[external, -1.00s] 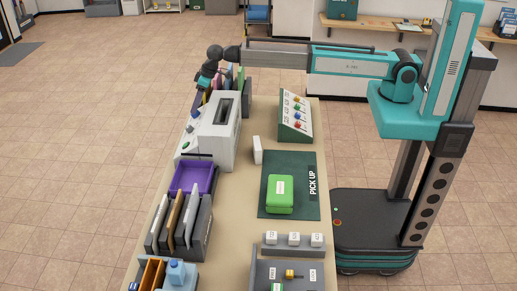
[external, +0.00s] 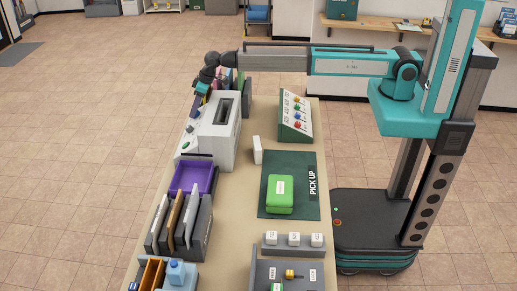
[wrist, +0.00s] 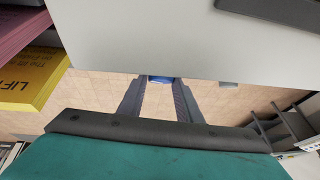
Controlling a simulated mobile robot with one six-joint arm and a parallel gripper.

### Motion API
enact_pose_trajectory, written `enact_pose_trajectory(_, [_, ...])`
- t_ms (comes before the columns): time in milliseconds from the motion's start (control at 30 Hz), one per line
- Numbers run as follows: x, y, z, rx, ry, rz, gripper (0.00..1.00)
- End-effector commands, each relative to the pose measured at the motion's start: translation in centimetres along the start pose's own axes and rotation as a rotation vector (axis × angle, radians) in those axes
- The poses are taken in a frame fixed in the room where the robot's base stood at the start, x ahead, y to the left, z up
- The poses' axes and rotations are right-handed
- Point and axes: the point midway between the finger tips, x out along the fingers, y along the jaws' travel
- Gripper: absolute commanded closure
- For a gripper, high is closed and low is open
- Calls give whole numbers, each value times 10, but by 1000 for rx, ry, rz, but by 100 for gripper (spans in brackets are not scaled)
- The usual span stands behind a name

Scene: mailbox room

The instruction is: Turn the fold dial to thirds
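The white folding machine (external: 222,140) stands on the counter, its control face towards the left edge. In the wrist view its pale top (wrist: 170,38) fills the upper part. A blue knob (wrist: 160,79), which looks like the fold dial, shows partly past the machine's edge, between the fingertips. Its setting marks cannot be read. My gripper (wrist: 159,84) is open, with its two dark fingers apart on either side of the knob. I cannot tell whether they touch it. In the external view my gripper (external: 197,103) is at the control face and hides the knob.
A green button (external: 186,145) sits lower on the machine's face. Coloured paper stacks (wrist: 28,75) stand close beside the machine. A purple tray (external: 192,178) is on the near side. A sloped green panel with coloured knobs (external: 296,116) stands to the right.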

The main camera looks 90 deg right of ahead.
Motion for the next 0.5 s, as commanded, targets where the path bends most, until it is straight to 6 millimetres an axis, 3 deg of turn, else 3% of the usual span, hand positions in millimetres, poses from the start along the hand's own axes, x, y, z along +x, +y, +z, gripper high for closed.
enact_pose_trajectory(500, [1, -3, 0, 48, 8, 73, 91])
